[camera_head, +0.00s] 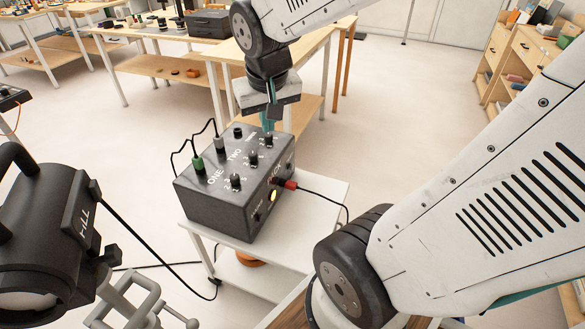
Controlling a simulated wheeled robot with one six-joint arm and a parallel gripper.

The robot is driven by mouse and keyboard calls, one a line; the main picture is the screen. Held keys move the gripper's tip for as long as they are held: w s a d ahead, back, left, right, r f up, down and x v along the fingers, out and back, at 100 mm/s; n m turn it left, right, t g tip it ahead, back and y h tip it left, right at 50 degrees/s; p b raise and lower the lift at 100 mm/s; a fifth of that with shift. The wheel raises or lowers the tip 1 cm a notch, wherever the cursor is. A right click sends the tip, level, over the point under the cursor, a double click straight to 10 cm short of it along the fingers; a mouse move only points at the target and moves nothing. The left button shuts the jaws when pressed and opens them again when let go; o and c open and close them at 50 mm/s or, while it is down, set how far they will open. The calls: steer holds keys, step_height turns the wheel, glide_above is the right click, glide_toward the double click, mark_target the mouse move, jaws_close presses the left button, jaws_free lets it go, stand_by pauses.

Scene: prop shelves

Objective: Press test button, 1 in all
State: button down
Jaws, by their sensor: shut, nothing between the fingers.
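A dark grey control box (232,212) with white lettering, "ONE" and "TWO" among it, sits on a white trolley. Its top carries several black knobs, a green plug (197,164) and other sockets. Its right-hand side has a lit yellowish round part (272,196) and a red plug (291,185). My gripper (268,124) points down over the far end of the box top, its teal fingers shut and empty. The fingertips are close to the top, near a small knob (268,138); I cannot tell whether they touch. No part readable as the test button shows; the gripper hides some of that end.
The white trolley (318,203) leaves a bare strip right of the box. Black cables loop from the box. A black stage lamp (45,235) stands at the left. Workbenches (165,66) are behind, wooden shelves (510,60) at the right, with open floor between.

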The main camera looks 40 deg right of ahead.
steer(key=w+d+f+m+t+h, duration=0.1)
steer(key=w+d+f+m+t, duration=0.15)
steer(key=w+d+f, duration=0.6)
steer(key=w+d+f+m+t+h, duration=0.1)
steer(key=w+d+f+m, duration=0.4)
steer(key=d+f, duration=0.65)
steer(key=d+f+m+t, duration=0.2)
steer(key=d+f+m, duration=0.1)
steer(key=d+f, duration=0.7)
steer(key=m+t+y, duration=0.1)
steer(key=m+t, duration=0.2)
steer(key=m, duration=0.1)
glide_toward(292, 167)
steer(key=s+d+f, duration=0.1)
steer(key=d, duration=0.1)
steer(key=s+d+f, duration=0.1)
steer(key=d+f, duration=0.1)
steer(key=s+d+f, duration=0.2)
steer(key=d, duration=0.1)
steer(key=shift+f, duration=0.2)
steer(key=shift+w, duration=0.15)
steer(key=shift+w+a, duration=0.55)
steer(key=shift+w, duration=0.75)
steer(key=shift+w+a, duration=0.55)
steer(key=shift+w, duration=0.75)
steer(key=shift+w+a, duration=0.55)
steer(key=shift+w, duration=0.8)
steer(key=shift+w, duration=0.1)
steer(key=shift+w+a, duration=0.15)
steer(key=shift+w, duration=0.15)
